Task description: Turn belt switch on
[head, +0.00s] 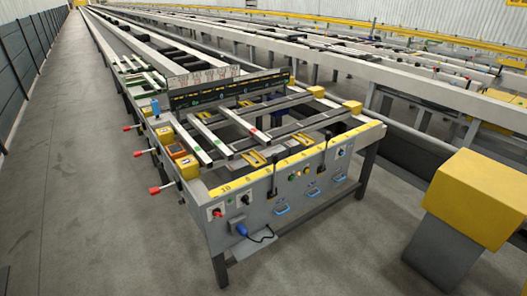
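The runout table (222,185) stands ahead with a grey front panel (262,205). A red rotary switch (217,213) on a light plate sits at the panel's left end. A dark knob (244,199) is just right of it. Small yellow and green buttons (292,177) are near the middle. Another small switch (341,153) is near the right end. I cannot tell which one is the belt switch, and the switch positions are too small to read. Neither of my grippers is in view.
A blue plug (241,230) with a black cable hangs on the panel. Red-tipped handles (160,189) stick out from the table's left side. A yellow-topped grey box (478,198) stands at the right. The floor (100,220) at the left and front is clear.

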